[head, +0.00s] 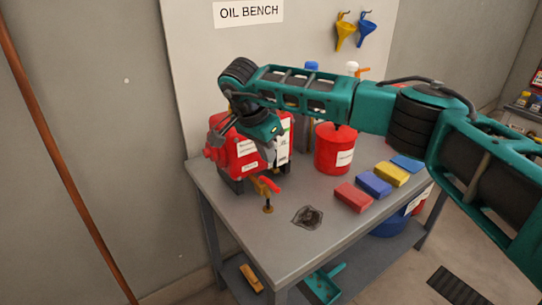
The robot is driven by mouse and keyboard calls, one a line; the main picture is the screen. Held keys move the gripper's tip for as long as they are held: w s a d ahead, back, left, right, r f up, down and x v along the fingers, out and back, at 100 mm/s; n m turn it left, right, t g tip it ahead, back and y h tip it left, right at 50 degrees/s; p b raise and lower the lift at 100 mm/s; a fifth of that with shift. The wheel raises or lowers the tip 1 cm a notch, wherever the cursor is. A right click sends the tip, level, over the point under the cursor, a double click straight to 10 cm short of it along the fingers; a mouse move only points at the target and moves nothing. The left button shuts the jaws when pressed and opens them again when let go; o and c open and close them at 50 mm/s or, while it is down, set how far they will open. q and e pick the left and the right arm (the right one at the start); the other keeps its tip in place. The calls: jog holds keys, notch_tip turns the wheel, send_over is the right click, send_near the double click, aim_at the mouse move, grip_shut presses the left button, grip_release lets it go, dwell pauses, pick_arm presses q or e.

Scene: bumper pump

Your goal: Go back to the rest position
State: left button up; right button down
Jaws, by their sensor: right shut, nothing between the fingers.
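My right arm reaches in from the right across the bench top. Its right gripper (274,156) points down in front of a red pump-like unit (240,158) with white labels. The gripper is shut with nothing in it; whether it touches the unit cannot be told. A brass tap (267,189) with a red lever stands at the bench's left front, just below the gripper. The arm hides part of the red unit and of the bottles behind it. My left gripper is not in view.
The grey bench (240,220) carries a red canister (334,160), a row of coloured blocks (353,197) and a dark oily patch (308,217). A board with yellow (345,34) and blue funnels stands behind. A teal dustpan (322,286) lies on the lower shelf. The bench's front left is clear.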

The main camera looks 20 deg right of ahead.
jog(key=shift+a+r, duration=0.1)
jog(key=shift+r, duration=0.2)
